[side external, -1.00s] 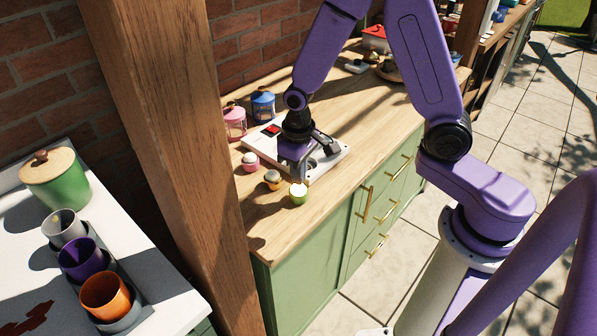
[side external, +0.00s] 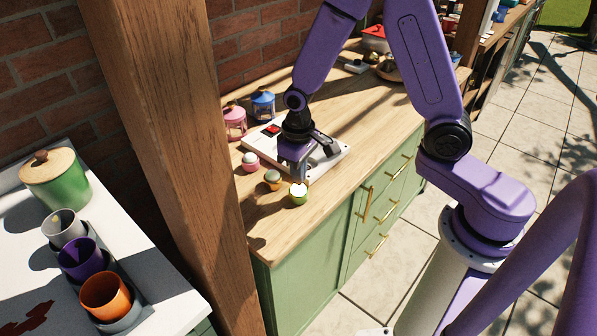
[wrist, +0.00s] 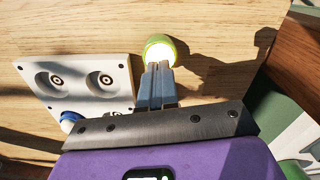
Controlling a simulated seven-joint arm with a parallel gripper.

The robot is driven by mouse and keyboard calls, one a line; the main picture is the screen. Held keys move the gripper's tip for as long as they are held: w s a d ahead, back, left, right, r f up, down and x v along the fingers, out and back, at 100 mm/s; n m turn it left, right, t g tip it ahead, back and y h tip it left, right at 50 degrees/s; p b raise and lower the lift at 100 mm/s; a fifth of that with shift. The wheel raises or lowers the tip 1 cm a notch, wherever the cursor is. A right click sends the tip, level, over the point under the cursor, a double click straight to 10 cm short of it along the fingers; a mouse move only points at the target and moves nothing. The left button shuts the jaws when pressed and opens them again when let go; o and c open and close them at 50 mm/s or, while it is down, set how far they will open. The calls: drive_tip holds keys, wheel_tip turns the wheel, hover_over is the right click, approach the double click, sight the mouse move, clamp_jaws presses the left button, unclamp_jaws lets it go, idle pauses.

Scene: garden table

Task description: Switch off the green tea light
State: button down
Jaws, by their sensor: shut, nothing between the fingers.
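The green tea light (side external: 298,195) stands near the front edge of the wooden counter, the nearest of a row of three small lights. Its top glows bright white-yellow, and it also shows in the wrist view (wrist: 159,50). My gripper (side external: 297,178) points down right at it with the fingers shut and empty. In the wrist view the fingertips (wrist: 157,66) overlap the near edge of the glowing top. I cannot tell whether they touch it.
A white panel with round recesses (wrist: 85,85) lies beside my gripper. A pink lantern (side external: 235,122) and a blue lantern (side external: 263,104) stand by the wall.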

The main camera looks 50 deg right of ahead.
drive_tip(key=shift+f, duration=0.75)
wheel_tip(320, 180, up, 8)
idle(1.0)
